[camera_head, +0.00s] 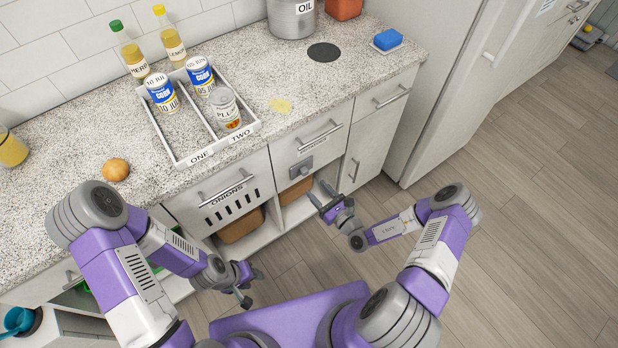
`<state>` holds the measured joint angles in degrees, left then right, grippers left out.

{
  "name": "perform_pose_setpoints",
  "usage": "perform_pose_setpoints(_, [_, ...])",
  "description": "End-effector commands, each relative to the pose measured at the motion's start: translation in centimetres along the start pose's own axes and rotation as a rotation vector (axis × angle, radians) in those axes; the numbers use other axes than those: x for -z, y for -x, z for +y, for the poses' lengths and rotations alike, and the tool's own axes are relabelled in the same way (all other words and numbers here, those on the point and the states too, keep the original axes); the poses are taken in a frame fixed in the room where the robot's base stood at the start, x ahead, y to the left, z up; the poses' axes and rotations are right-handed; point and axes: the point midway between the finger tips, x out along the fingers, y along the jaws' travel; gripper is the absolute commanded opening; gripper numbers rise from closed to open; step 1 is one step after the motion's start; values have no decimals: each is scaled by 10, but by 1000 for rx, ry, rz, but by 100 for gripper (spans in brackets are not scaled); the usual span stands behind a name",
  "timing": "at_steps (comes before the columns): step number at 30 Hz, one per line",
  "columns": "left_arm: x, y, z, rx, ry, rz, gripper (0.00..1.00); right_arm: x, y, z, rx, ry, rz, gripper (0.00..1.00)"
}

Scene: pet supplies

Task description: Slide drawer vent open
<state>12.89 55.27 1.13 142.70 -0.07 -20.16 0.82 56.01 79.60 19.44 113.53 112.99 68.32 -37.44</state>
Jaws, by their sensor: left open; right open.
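A white drawer front labelled ONIONS (222,202) has a bar handle (226,188) and a row of dark vertical vent slots (233,206). The drawer to its right (285,148) has a bar handle and a small grey plate with a knob (301,169) low on its front. I cannot tell whether that plate is the vent's slider. My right gripper (319,193) is open and empty, just below and right of the grey plate, apart from it. My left gripper (255,287) is open and empty, low in front of the cabinet, below the ONIONS drawer.
Brown bins (240,228) sit in open shelves below the drawers. The floor at right is clear.

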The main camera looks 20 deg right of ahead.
Motion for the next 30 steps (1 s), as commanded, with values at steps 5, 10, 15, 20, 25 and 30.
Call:
perform_pose_setpoints(5, [0,-6,-2,0,0,0,43,4,-12,-14,57,-1,-5,53])
perform_pose_setpoints(10, [1,-14,-5,0,0,0,43,4,-39,-14,52,-1,-6,53])
perform_pose_setpoints(15, [1,-22,-8,0,0,0,43,4,-63,-15,52,-3,-3,53])
perform_pose_setpoints(20, [1,-24,-9,0,0,0,43,3,-73,-16,51,-4,-2,53])
perform_pose_setpoints(25, [1,-24,-9,0,0,0,43,2,-75,-16,51,-4,-2,53])
perform_pose_setpoints(30, [1,-24,-9,0,0,0,43,2,-74,-15,51,-4,-2,42])
